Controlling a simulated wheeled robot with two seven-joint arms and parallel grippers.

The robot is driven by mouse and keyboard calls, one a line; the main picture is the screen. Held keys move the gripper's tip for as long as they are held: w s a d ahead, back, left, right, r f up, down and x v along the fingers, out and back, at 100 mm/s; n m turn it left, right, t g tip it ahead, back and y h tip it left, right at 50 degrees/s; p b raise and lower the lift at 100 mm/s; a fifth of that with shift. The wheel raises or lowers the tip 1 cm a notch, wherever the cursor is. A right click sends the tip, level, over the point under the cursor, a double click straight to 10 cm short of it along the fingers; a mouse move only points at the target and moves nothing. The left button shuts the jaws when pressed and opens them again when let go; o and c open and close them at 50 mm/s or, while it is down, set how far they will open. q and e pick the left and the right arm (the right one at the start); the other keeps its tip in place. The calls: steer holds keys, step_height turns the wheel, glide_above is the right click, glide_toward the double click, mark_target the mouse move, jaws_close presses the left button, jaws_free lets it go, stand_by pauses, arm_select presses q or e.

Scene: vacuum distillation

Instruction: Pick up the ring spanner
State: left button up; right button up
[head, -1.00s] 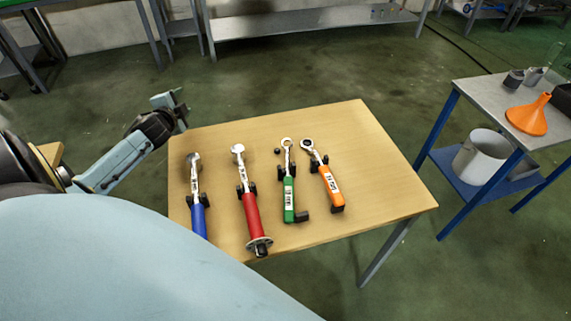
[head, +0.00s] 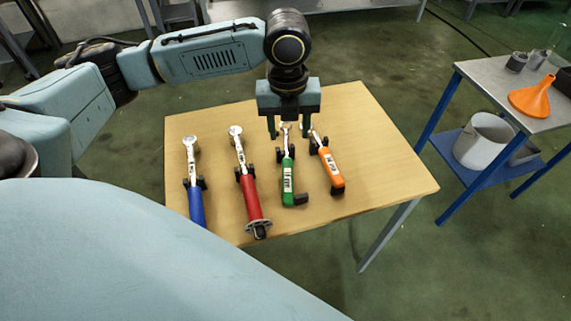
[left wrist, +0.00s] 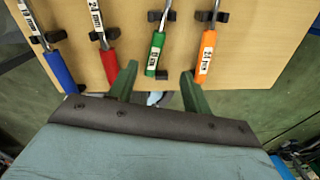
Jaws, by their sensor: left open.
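Four-tool row apart, two tools have ring-like heads: a green-handled tool (head: 288,182) and an orange-handled tool (head: 331,170). The pictures do not settle which one is the ring spanner. In the left wrist view the green handle (left wrist: 155,52) lies between the lines of my fingers, and the orange handle (left wrist: 206,52) is to their right. My left gripper (head: 288,129) is open and empty, pointing down above the heads of these two tools and partly hiding them. It also shows in the left wrist view (left wrist: 159,72). My right gripper is out of view.
A red-handled tool (head: 252,198) and a blue-handled tool (head: 196,206) lie to the left on small black holders. The wooden table (head: 385,160) is bare at the right. A side table (head: 480,75) bears an orange funnel (head: 532,98); a white bucket (head: 483,140) stands below.

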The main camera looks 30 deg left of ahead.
mark_target(288, 169)
arm_select(q)
steer(key=f, duration=0.1)
steer(key=f+b, duration=0.1)
steer(key=f, duration=0.2)
steer(key=shift+s, duration=0.35)
step_height(288, 169, down, 4)
steer(key=shift+r+b, duration=0.2)
steer(key=shift+b, duration=0.4)
steer(key=shift+d+f+b, duration=0.1)
steer(key=shift+f+b, duration=0.8)
steer(key=shift+f, duration=1.95)
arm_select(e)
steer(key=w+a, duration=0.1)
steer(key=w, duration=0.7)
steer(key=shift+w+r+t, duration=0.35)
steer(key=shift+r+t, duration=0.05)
arm_select(q)
jaws_close()
